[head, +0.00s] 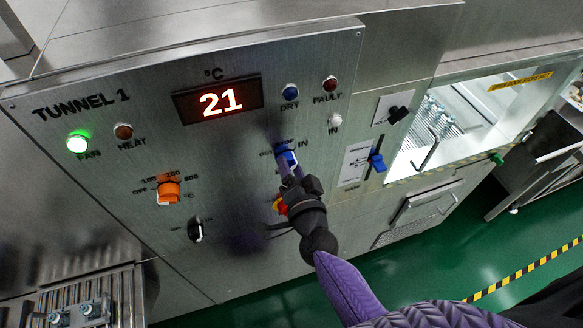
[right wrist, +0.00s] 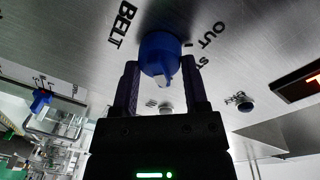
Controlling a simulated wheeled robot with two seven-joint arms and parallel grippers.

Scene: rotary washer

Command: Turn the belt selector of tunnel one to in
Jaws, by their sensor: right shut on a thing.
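The belt selector (head: 285,153) is a blue rotary knob on the TUNNEL 1 panel (head: 235,150), with OUT at its upper left and IN at its right. My right gripper (head: 291,170) reaches it from below and covers part of it. In the right wrist view the blue knob (right wrist: 160,52) sits between the two dark fingers of my right gripper (right wrist: 162,80), which is shut on it. A pale mark shows on the knob; which label it points to I cannot tell. The white IN lamp (head: 334,120) looks unlit. My left gripper is not in view.
An orange knob (head: 168,188) and a black knob (head: 196,229) are to the left. A red and yellow control (head: 280,204) is close below my gripper. A blue handle (head: 377,161) is to the right. The display (head: 218,99) reads 21; the green FAN lamp (head: 77,143) is lit.

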